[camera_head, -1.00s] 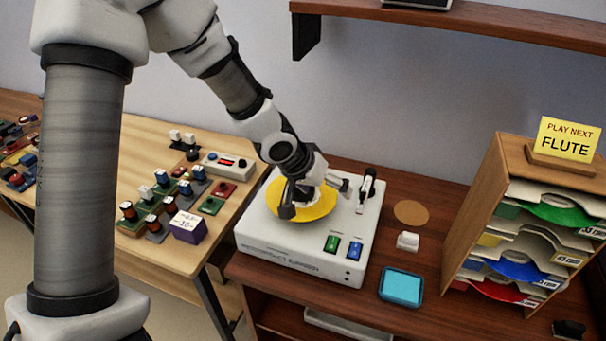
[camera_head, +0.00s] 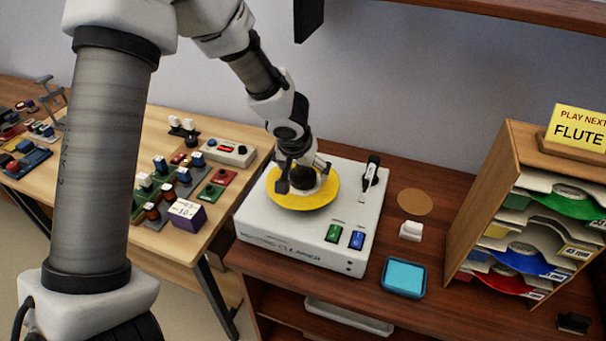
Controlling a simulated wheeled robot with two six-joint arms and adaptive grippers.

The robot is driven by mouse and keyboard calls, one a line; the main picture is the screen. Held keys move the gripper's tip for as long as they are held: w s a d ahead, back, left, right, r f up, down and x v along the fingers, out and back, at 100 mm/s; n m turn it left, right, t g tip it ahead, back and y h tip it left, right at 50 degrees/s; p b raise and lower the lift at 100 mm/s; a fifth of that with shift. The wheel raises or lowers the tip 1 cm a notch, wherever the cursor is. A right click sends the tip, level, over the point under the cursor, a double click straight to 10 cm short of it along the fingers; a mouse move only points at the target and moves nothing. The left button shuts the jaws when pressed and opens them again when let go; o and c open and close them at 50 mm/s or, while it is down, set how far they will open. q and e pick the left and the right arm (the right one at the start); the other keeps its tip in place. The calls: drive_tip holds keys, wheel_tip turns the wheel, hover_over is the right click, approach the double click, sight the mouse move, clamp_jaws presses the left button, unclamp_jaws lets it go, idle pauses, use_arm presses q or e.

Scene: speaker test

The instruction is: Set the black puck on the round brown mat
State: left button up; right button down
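The round brown mat (camera_head: 415,201) lies flat and bare on the dark brown table, right of a white machine (camera_head: 290,235). A yellow disc (camera_head: 290,203) lies on top of the machine. The black puck (camera_head: 319,188) shows as a dark round shape near the disc's middle, partly hidden by my gripper. My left gripper (camera_head: 304,175) is over the disc, its fingers apart on either side of the puck's area. I cannot tell whether the fingers touch the puck. My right gripper is not in view.
On the machine, a black-topped lever (camera_head: 369,175) stands between the disc and mat. A small white block (camera_head: 411,231) and a blue tray (camera_head: 404,278) are in front of the mat. A wooden rack (camera_head: 497,190) with colored discs stands at right. A shelf (camera_head: 480,12) hangs above.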

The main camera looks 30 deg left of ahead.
use_arm(q)
drive_tip(key=c, duration=1.3)
